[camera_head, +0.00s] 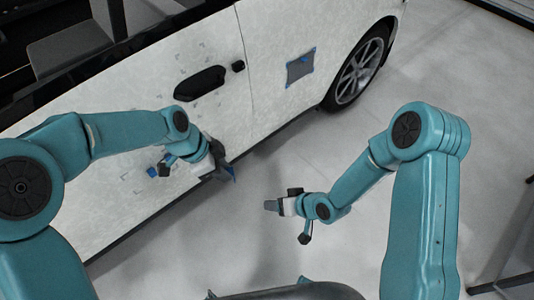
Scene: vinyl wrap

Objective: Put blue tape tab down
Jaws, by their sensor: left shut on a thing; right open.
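A small blue tape tab (231,170) shows at the tips of my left gripper (224,172), which is shut on it, low beside the white car door (110,135). I cannot tell whether the tab touches the door. Another bit of blue (153,172) shows just left of my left wrist, against the door. A grey square patch (300,66) with blue tape at its corners is on the car panel ahead of the door. My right gripper (271,205) is open and empty over the floor, apart from the car.
The white car fills the upper left, with a dark door handle recess (200,83) and a front wheel (360,65). The grey floor (300,150) between the car and my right arm is clear. Dark frame legs (510,245) stand at the right edge.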

